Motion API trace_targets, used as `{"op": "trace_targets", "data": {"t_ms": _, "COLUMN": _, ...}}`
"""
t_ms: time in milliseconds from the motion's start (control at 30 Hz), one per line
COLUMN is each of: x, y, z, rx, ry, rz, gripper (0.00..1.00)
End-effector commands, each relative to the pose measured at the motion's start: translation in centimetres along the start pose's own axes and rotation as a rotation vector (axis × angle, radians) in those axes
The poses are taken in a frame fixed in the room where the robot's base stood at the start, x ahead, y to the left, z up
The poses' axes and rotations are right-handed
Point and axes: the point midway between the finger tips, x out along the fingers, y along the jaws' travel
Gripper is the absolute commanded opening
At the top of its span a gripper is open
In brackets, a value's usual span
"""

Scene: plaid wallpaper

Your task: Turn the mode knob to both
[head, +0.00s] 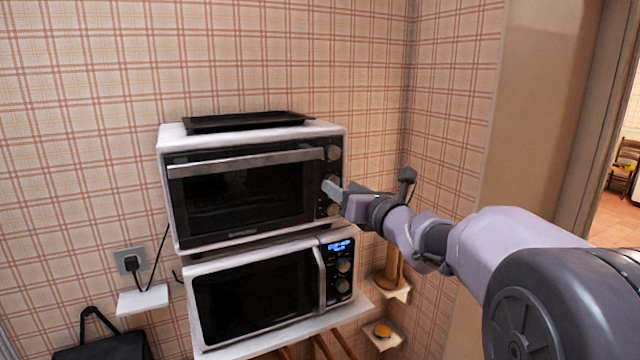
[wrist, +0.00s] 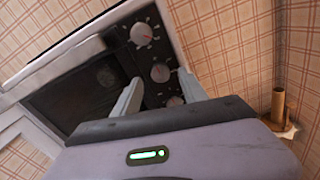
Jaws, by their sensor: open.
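The upper white oven (head: 250,230) has a column of round grey knobs on the dark panel at its right side. The top knob (head: 334,152) and the bottom knob (head: 334,209) show in the head view; my gripper (head: 331,188) covers the middle one. The knob labels are too small to read.
A microwave (head: 255,299) with a lit blue display stands below the oven on a white shelf. A black tray (head: 245,121) lies on top of the oven. A small corner shelf (head: 392,288) holds a brown cylinder (head: 393,262). A plugged-in cord hangs at the left.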

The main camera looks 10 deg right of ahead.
Motion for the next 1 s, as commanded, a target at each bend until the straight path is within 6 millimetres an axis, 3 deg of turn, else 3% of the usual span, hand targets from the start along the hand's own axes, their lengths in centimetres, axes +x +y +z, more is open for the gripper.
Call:
{"op": "trace_targets", "data": {"t_ms": 200, "x": 3.1, "y": 0.0, "z": 0.0, "rx": 0.000, "ry": 0.000, "rz": 0.000, "gripper": 0.50}}
{"op": "trace_targets", "data": {"t_ms": 500, "x": 3.5, "y": 0.0, "z": 0.0, "rx": 0.001, "ry": 0.000, "rz": -0.001, "gripper": 0.50}}
{"op": "trace_targets", "data": {"t_ms": 533, "x": 3.5, "y": 0.0, "z": 0.0, "rx": 0.001, "ry": 0.000, "rz": -0.001, "gripper": 0.48}}
{"op": "trace_targets", "data": {"t_ms": 767, "x": 3.5, "y": 0.0, "z": 0.0, "rx": 0.001, "ry": 0.000, "rz": -0.001, "gripper": 0.03}}
{"op": "trace_targets", "data": {"t_ms": 1000, "x": 3.5, "y": 0.0, "z": 0.0, "rx": 0.009, "ry": 0.000, "rz": -0.001, "gripper": 0.00}}
